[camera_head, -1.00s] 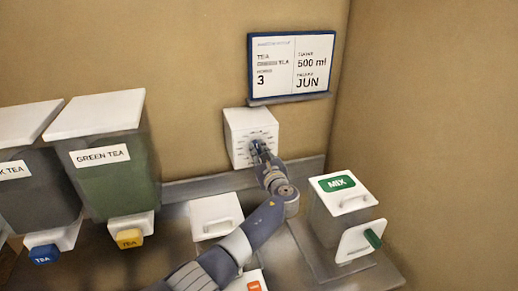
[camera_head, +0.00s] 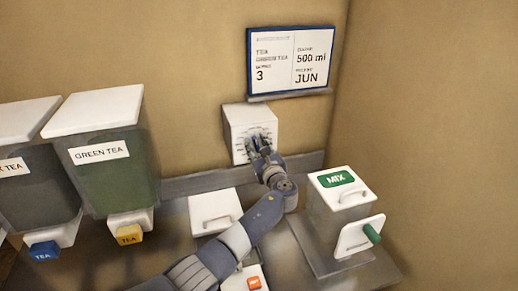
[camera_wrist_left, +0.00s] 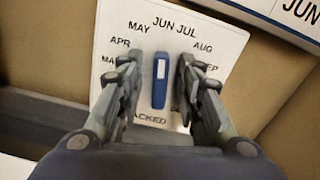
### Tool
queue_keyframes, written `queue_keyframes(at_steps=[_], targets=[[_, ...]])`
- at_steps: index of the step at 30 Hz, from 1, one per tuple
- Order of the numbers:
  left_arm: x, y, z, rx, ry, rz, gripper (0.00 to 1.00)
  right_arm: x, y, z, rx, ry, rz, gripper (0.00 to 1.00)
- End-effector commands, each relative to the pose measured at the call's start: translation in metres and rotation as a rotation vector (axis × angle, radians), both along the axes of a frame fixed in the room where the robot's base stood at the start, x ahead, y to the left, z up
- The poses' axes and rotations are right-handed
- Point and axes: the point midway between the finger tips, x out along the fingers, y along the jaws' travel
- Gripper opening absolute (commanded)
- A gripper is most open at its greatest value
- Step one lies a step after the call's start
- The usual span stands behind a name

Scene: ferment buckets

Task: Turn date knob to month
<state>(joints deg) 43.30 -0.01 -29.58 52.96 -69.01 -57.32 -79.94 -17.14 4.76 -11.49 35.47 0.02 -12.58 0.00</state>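The date dial is a white box (camera_head: 239,124) on the back wall, with month names printed around a blue knob. In the left wrist view the blue knob (camera_wrist_left: 159,82) has a white mark at its upper end and stands nearly upright, the mark toward JUN. MAY, JUN, JUL, AUG and others show on the dial face (camera_wrist_left: 178,40); some months are hidden by my fingers. My left gripper (camera_head: 260,149) is at the dial; in the wrist view its fingers (camera_wrist_left: 159,85) stand either side of the knob, with small gaps. My right gripper is not in view.
A display (camera_head: 291,62) above reads 3, 500 ml and JUN. A green tea bucket (camera_head: 110,165) and a dark tea bucket (camera_head: 35,185) stand left. A box with a green label (camera_head: 336,180) stands right. A white lidded box (camera_head: 215,212) sits below the dial.

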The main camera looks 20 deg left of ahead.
Motion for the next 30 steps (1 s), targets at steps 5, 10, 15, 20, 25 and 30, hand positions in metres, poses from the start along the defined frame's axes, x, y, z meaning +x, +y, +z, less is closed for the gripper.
queue_keyframes(at_steps=[5, 10, 15, 20, 25, 30], targets=[[-0.009, -0.007, -0.002, -0.002, 0.001, -0.002, 0.33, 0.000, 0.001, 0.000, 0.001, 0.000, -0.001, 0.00], [-0.029, -0.021, -0.002, -0.003, 0.001, -0.004, 0.33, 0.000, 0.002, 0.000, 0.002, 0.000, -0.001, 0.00], [-0.055, -0.038, -0.002, -0.003, 0.001, -0.003, 0.33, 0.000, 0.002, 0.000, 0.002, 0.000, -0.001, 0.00], [-0.078, -0.052, -0.001, -0.002, 0.001, -0.001, 0.33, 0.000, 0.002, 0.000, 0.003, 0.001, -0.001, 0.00], [-0.093, -0.063, -0.001, -0.001, -0.001, 0.000, 0.33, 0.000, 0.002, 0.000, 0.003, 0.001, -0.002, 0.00], [-0.098, -0.066, 0.000, 0.000, -0.001, 0.001, 0.33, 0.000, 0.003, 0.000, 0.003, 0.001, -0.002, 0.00]])
